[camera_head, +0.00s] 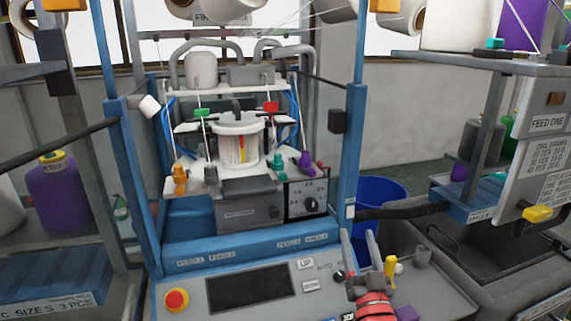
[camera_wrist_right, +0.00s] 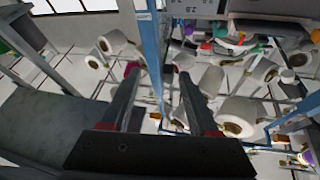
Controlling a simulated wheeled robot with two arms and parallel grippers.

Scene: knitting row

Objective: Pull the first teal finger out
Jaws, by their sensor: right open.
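In the head view a small teal piece (camera_head: 277,160) stands on the white plate of the knitting machine, right of the clear cylinder (camera_head: 238,140) and next to a purple piece (camera_head: 305,161). I cannot tell whether it is the first teal finger. Another teal piece (camera_head: 495,43) sits on the shelf at the upper right. My left gripper does not show.
An orange piece (camera_head: 180,180) stands left on the white plate. Blue posts (camera_head: 352,150) frame the machine. The front panel carries a red button (camera_head: 177,299) and a dark screen (camera_head: 251,286). A blue bin (camera_head: 382,195) stands behind on the right. A yellow peg (camera_head: 390,268) stands beside my gripper.

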